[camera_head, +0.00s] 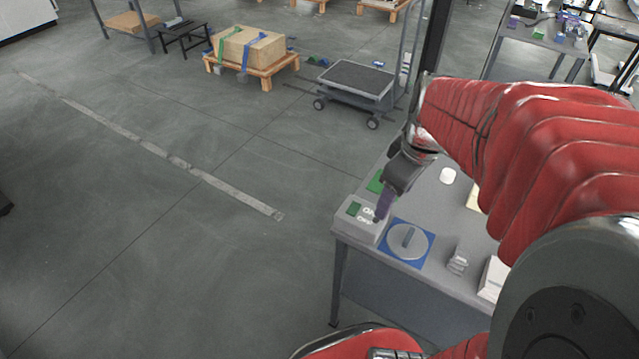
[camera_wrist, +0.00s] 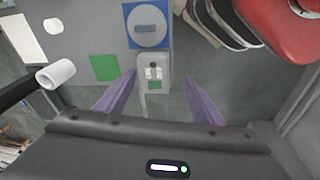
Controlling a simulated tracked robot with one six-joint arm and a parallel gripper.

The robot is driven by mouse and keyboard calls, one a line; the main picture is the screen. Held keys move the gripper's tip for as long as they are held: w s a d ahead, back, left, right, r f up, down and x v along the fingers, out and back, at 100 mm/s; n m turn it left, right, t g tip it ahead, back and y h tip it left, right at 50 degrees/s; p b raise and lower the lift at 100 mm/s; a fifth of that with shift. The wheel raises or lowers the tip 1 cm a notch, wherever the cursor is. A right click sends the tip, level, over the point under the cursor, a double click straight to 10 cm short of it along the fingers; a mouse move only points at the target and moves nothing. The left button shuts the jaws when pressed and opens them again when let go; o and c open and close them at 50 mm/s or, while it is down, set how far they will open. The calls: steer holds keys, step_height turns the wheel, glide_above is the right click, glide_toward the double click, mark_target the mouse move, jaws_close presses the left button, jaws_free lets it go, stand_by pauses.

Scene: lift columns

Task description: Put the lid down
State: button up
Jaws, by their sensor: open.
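The lid (camera_head: 406,242), a round grey disc with a raised bar handle, lies on a blue square (camera_head: 388,249) near the front edge of the grey table. The lid also shows at the top of the wrist view (camera_wrist: 148,27), over the blue square (camera_wrist: 129,10). My gripper (camera_head: 382,206) has purple fingers and is above the small light device beside the lid. The lid is apart from the fingers.
The light device (camera_head: 352,222) with a green display stands left of the lid. A green square (camera_head: 376,183) lies behind it. A white round item (camera_head: 447,176) and small metal pieces (camera_head: 457,262) are also on the table (camera_head: 433,205). A cart (camera_head: 357,80) stands beyond.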

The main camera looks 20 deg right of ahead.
steer(key=s+a+r+m+t, duration=0.1)
steer(key=s+a+r+m, duration=0.1)
steer(key=a, duration=0.6)
steer(key=s+a+r+m+t, duration=0.2)
steer(key=a+r+m, duration=0.1)
steer(key=a, duration=0.5)
steer(key=shift+s+r, duration=0.2)
steer(key=shift+r, duration=0.5)
steer(key=shift+c, duration=0.3)
